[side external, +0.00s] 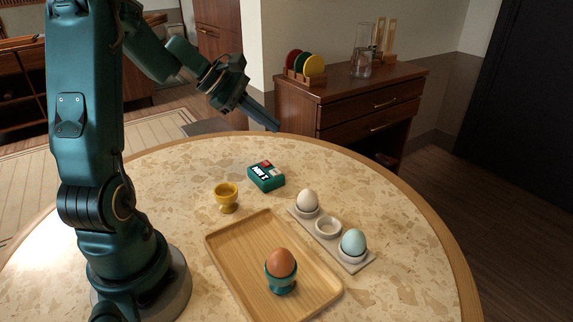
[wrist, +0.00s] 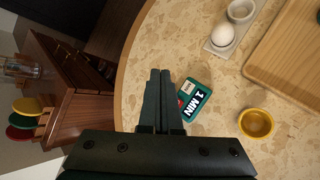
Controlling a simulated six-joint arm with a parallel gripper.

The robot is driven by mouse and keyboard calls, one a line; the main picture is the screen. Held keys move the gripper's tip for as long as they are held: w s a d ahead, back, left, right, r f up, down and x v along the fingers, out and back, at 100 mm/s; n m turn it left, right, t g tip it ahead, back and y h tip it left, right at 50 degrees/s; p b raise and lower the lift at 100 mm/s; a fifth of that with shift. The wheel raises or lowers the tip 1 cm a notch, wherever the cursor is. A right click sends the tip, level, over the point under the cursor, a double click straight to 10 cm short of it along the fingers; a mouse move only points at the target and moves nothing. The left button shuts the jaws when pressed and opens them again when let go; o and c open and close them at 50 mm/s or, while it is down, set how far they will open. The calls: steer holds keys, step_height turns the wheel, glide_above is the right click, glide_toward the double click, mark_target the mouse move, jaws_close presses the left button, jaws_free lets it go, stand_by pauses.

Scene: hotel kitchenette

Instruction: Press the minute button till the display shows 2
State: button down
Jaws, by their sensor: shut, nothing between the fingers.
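A small green timer (side external: 266,184) lies on the round table. Its display reads "1 MIN" in the wrist view (wrist: 197,104). A red button (side external: 266,163) shows on its top, with a pale marked patch beside it. In the wrist view my fingers partly cover the red button. My gripper (side external: 276,128) is shut and empty, its fingertips above and behind the timer, apart from it. It also shows in the wrist view (wrist: 159,72), the fingers together just left of the timer.
A yellow egg cup (side external: 227,196) stands left of the timer. A wooden tray (side external: 222,246) holds a brown egg in a green cup (side external: 281,272). A stone holder (side external: 342,255) carries a white egg (side external: 307,201) and a blue egg (side external: 353,242). A wooden cabinet (side external: 350,105) stands behind the table.

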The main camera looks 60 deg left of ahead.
mark_target(270, 171)
steer(key=shift+f, duration=4.45)
steer(key=shift+f, duration=0.1)
steer(key=shift+f, duration=0.3)
steer(key=shift+f, duration=0.35)
steer(key=shift+r, duration=0.8)
steer(key=shift+r, duration=2.5)
